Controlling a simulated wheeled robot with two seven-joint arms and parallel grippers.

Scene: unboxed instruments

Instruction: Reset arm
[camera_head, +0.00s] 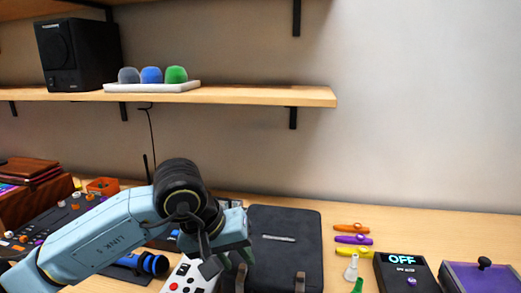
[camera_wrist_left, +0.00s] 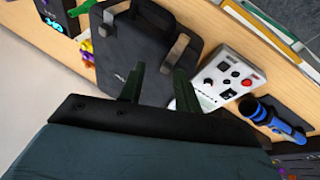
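My left arm (camera_head: 100,237) reaches in from the left over the table. Its gripper (camera_head: 228,266) hangs beside the dark bag and over the white control box. In the left wrist view the two dark green fingers of the gripper (camera_wrist_left: 158,88) stand apart with nothing between them. The black bag (camera_wrist_left: 145,48) lies beyond the fingertips. The white box with red and black knobs (camera_wrist_left: 228,77) is right of them. My right gripper shows in neither view.
The dark bag (camera_head: 287,226) lies flat on the table. A blue cylindrical device (camera_head: 154,263) is near my forearm. Colourful kazoos (camera_head: 352,239), an "OFF" pedal (camera_head: 401,272) and a purple pedal (camera_head: 482,276) are to the right. A shelf (camera_head: 235,96) holds a black speaker (camera_head: 76,54).

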